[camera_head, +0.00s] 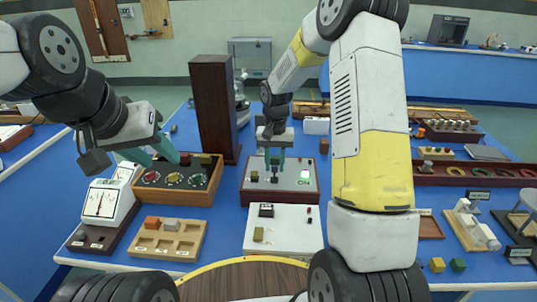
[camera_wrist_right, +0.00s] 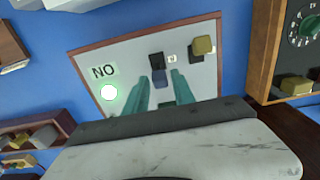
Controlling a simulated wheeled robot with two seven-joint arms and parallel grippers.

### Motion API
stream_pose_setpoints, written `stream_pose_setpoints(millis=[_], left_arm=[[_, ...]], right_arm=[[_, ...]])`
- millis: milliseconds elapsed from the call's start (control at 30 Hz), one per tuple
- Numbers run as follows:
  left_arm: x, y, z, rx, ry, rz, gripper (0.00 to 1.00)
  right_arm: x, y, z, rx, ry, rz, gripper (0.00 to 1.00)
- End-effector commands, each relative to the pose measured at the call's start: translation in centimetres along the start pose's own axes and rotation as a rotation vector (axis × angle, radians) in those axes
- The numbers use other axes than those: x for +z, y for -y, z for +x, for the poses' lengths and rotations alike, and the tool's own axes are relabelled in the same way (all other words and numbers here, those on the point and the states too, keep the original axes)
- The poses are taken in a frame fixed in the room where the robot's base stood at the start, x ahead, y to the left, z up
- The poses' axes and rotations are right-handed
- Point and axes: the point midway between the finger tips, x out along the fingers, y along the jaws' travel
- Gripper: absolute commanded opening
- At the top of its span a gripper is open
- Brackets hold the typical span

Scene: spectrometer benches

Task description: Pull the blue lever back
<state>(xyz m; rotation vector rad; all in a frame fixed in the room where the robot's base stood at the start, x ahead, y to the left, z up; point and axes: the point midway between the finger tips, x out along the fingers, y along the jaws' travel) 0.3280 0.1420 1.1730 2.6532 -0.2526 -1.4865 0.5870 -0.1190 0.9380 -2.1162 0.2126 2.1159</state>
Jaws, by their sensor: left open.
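The lever panel (camera_head: 249,198) is a pale plate with a dark red edge on the middle bench. It shows upside down in the right wrist view (camera_wrist_right: 128,62). The lever (camera_wrist_right: 160,78) looks dark grey-blue and rises from a black slot. My right gripper (camera_head: 274,165) points down over the panel, and its teal fingers (camera_wrist_right: 162,88) stand on both sides of the lever. Whether they press on it I cannot tell. A lamp (camera_wrist_right: 110,92) beside the word ON is lit. My left gripper (camera_head: 148,155) is open and empty above the wooden box of dials.
A yellowish block (camera_wrist_right: 204,45) sits on the panel beside the lever. A tall dark brown block (camera_head: 212,110) stands behind left. The dial box (camera_head: 178,197), a meter (camera_head: 104,200) and a wooden tray (camera_head: 165,252) stand left. A white board (camera_head: 283,235) lies in front.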

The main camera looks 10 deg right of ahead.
Motion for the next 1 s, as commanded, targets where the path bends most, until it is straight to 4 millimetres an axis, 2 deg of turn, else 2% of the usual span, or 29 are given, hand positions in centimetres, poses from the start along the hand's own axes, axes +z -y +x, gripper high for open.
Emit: stream_pose_setpoints(millis=[33,133,467,1000], left_arm=[[0.0,0.0,0.0,0.000,0.000,0.000,0.42],[0.0,0.0,0.0,0.000,0.000,0.000,0.42],[0.0,0.0,0.0,0.000,0.000,0.000,0.42],[0.0,0.0,0.0,0.000,0.000,0.000,0.42]], right_arm=[[0.0,0.0,0.0,0.000,0.000,0.000,0.18],[0.0,0.0,0.0,0.000,0.000,0.000,0.00],[0.2,0.0,-0.1,0.001,-0.018,-0.001,0.00],[1.8,0.2,-0.4,0.000,-0.254,-0.006,0.00]])
